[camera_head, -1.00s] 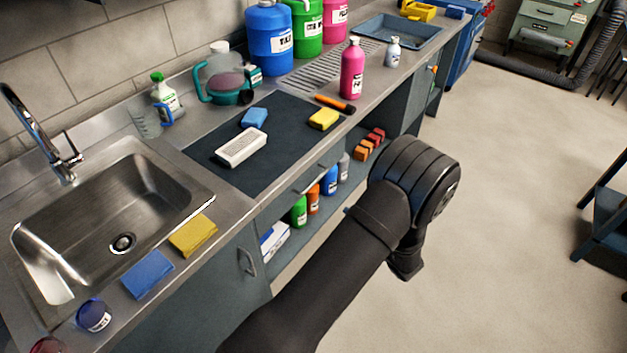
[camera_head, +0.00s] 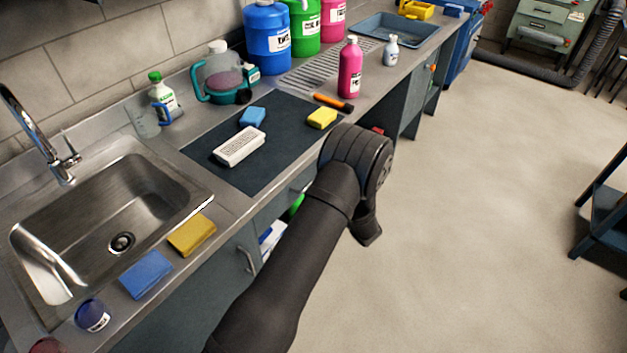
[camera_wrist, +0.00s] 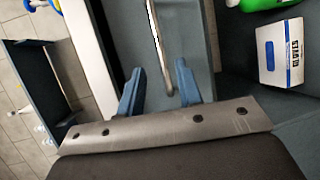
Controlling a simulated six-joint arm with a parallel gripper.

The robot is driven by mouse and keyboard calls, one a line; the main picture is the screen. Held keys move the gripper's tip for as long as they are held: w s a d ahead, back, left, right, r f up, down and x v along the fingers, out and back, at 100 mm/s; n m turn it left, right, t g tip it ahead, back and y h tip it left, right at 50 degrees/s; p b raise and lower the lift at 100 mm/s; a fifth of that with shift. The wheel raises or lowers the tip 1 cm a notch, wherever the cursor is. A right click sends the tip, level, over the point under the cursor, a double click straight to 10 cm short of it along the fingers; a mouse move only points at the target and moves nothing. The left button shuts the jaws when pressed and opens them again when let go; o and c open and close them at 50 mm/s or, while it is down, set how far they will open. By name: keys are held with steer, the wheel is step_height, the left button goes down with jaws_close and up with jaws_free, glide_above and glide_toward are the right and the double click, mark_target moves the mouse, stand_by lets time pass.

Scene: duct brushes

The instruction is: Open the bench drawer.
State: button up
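The bench drawer (camera_head: 272,212) is under the counter, below the dark mat; its front looks flush with the bench, and my arm covers part of it. Its silver bar handle (camera_head: 304,186) shows just left of my wrist. In the wrist view the drawer front (camera_wrist: 196,35) fills the middle, with the bar handle (camera_wrist: 158,45) running down from the top. My gripper (camera_wrist: 160,85) is open, its two blue fingers apart on either side of the handle's near end. I see no contact between fingers and bar. The fingers are hidden in the head view.
A cupboard door with a handle (camera_head: 248,260) is left of the drawer. An open shelf below holds a green bottle and a white box (camera_wrist: 281,52). The counter carries a white brush block (camera_head: 240,146), sponges and bottles. Open floor (camera_head: 480,220) lies right of the arm.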

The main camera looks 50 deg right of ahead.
steer(key=x, duration=0.8)
steer(key=shift+w, duration=0.2)
jaws_close()
